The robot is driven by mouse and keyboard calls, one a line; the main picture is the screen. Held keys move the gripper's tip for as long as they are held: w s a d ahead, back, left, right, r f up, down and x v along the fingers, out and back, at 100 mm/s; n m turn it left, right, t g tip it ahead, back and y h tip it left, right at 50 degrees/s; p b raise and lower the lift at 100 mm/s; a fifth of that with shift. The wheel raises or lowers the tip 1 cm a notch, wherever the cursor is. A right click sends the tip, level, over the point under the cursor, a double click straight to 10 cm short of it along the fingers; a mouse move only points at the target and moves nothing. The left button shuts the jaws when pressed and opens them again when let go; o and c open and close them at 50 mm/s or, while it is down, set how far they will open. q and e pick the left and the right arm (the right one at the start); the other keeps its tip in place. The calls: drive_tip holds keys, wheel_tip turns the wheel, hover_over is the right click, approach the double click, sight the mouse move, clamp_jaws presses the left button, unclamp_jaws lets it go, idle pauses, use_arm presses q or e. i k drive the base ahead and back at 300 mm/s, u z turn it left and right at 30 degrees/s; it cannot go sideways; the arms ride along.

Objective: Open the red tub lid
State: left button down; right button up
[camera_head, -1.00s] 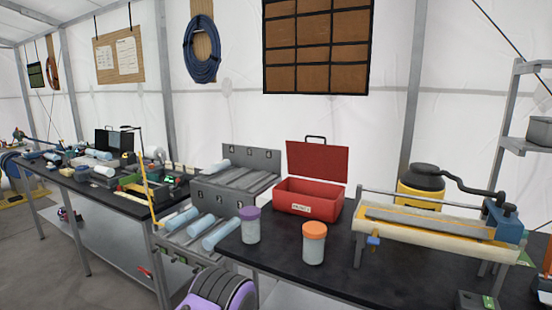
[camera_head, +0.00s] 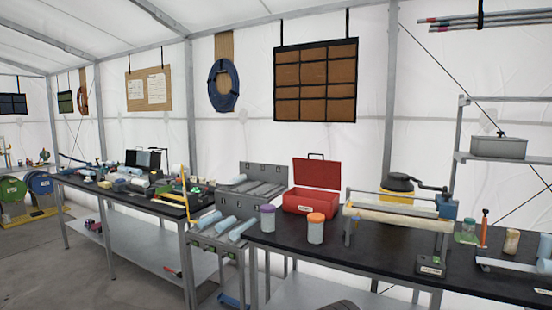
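A red box (camera_head: 310,202) with a label on its front stands on the black table. Its red lid (camera_head: 322,173), with a dark handle on top, stands raised upright at the back. What lies inside the box cannot be seen. Neither of my grippers shows in the head view.
A purple-capped jar (camera_head: 268,219) and an orange-capped jar (camera_head: 316,229) stand in front of the red box on the black table (camera_head: 380,252).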

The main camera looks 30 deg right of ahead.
sight(316, 174)
drive_tip(key=u, duration=0.05)
drive_tip(key=i, duration=1)
drive_tip(key=z, duration=0.6)
drive_tip(key=i, duration=0.75)
drive_tip(key=z, duration=0.8)
